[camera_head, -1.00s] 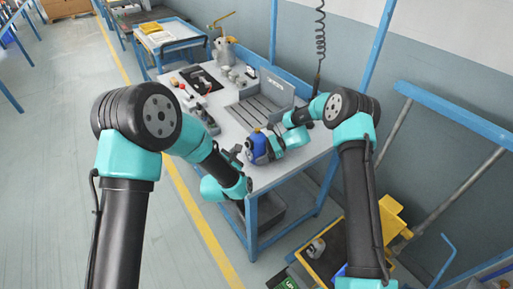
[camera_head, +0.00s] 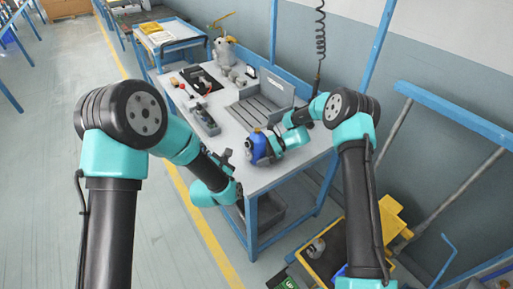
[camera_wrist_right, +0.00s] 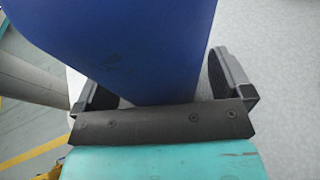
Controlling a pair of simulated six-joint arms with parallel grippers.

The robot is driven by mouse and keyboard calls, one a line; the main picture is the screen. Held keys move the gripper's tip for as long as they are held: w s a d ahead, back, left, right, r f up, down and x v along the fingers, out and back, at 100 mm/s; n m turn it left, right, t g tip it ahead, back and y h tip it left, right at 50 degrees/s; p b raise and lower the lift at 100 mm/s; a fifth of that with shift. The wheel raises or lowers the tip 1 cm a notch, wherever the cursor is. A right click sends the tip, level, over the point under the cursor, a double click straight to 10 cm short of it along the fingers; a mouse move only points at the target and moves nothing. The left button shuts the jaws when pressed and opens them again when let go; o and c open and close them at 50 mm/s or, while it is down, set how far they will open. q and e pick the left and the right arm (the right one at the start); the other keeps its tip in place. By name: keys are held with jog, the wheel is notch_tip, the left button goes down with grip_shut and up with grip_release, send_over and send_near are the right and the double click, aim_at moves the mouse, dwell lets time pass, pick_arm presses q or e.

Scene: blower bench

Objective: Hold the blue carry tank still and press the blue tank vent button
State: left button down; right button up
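The blue carry tank (camera_head: 259,147) stands on the front part of the bench top, close to the edge. In the right wrist view its blue side (camera_wrist_right: 140,45) fills the space between my right gripper's fingers (camera_wrist_right: 160,85). In the head view my right gripper (camera_head: 272,144) is at the tank's right side, its fingers on either side of it. My left gripper (camera_head: 226,156) is left of the tank, apart from it, by the bench's front edge. Its fingers are too small to read. I cannot make out the vent button.
The bench top (camera_head: 275,178) is clear in front of the tank. A grey slotted fixture (camera_head: 262,105) stands behind it. A grey tray with parts (camera_head: 204,119) lies to the left. A yellow cart (camera_head: 335,250) stands on the floor at right.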

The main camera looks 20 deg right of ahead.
jog(key=shift+d, duration=0.15)
jog(key=v, duration=1.2)
dwell(0.3)
